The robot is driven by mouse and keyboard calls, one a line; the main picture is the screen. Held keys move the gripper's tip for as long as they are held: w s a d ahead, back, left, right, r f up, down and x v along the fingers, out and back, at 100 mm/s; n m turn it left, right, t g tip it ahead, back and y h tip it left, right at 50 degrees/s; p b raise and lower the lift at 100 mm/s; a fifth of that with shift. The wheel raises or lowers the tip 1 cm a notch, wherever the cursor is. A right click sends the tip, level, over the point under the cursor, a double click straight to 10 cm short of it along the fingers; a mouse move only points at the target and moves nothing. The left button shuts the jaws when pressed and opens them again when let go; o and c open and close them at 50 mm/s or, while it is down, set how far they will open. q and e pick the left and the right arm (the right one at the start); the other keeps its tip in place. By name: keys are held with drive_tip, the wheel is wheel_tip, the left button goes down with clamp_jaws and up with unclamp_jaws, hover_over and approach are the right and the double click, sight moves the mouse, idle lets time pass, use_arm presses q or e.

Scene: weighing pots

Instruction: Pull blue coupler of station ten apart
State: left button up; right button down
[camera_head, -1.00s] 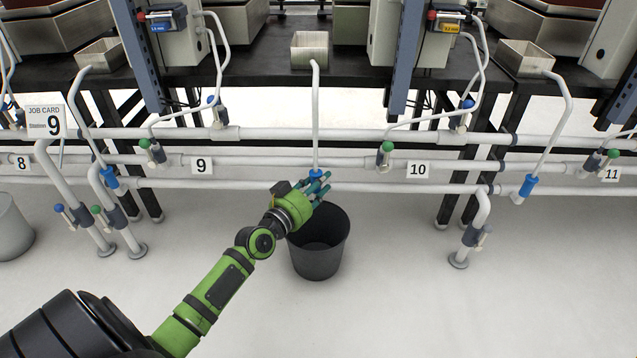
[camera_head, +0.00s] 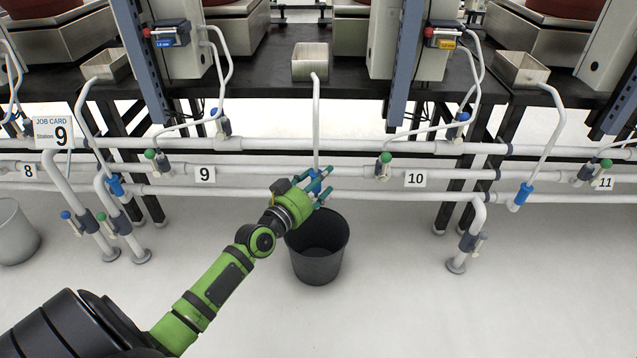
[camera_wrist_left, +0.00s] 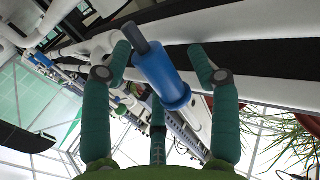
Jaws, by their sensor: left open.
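A blue coupler (camera_head: 315,187) sits at the lower end of the white drain pipe (camera_head: 316,125) between the 9 and 10 labels. My left gripper (camera_head: 323,182) is at this coupler with its teal fingers spread open. In the left wrist view the blue coupler (camera_wrist_left: 163,76) lies tilted between the spread fingers, with a dark grey stub at its upper end. The fingers look apart from it on both sides. The 10 label (camera_head: 415,178) is on the pipe to the right of the gripper. My right gripper is not in view.
A dark bin (camera_head: 318,250) stands on the floor just below my left gripper. Other blue couplers hang at the left (camera_head: 115,187) and at the right (camera_head: 523,195). Horizontal white pipes with green-knobbed valves (camera_head: 384,165) run behind the hand.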

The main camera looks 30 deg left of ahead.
use_arm(q)
drive_tip(key=shift+s+f, duration=0.1)
drive_tip(key=shift+f, duration=0.1)
drive_tip(key=shift+s+f, duration=0.1)
drive_tip(key=shift+s, duration=0.1)
drive_tip(key=s, duration=0.7)
drive_tip(key=shift+s+a+r, duration=0.15)
drive_tip(key=shift+s+r, duration=0.05)
drive_tip(key=shift+r, duration=0.05)
